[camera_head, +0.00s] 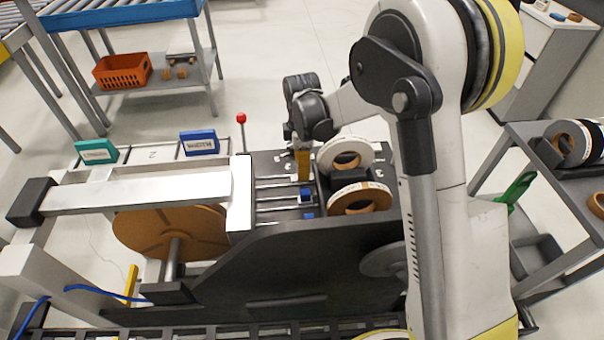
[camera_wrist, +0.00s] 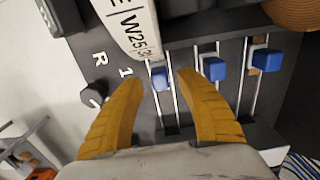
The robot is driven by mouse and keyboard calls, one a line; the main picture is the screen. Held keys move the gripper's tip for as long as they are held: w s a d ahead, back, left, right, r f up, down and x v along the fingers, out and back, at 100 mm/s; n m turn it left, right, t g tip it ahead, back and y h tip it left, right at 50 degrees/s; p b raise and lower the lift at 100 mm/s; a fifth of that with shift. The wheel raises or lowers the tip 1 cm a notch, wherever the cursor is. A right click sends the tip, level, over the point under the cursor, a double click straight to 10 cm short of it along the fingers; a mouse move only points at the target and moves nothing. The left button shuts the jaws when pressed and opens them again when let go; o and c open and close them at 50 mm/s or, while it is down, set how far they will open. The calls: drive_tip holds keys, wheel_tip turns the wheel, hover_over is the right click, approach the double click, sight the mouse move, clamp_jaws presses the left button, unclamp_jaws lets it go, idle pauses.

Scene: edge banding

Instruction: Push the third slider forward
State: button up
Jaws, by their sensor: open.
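Three blue sliders on paired metal rods show in the wrist view: a left one (camera_wrist: 160,77), a middle one (camera_wrist: 214,67) and a right one (camera_wrist: 267,60). No number is readable beside the middle or right slider. My gripper (camera_wrist: 158,82) has its yellow fingers apart, with the left slider in the gap between the fingertips; contact cannot be told. The right fingertip is near the middle slider. In the head view my gripper (camera_head: 304,165) points down over the rods, with blue sliders (camera_head: 307,196) just below it, partly hidden.
A white-faced roll (camera_head: 346,152) and a brown-faced roll (camera_head: 360,198) stand right of the rods. A red-knobbed lever (camera_head: 241,119) rises at the left. The dark panel carries "R 1" and a black knob (camera_wrist: 93,93). A white beam (camera_head: 140,192) lies left.

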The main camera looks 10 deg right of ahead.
drive_tip(key=shift+f, duration=0.85)
clamp_jaws()
drive_tip(key=a, duration=0.9)
drive_tip(key=shift+a, duration=0.15)
unclamp_jaws()
drive_tip(key=shift+a, duration=0.15)
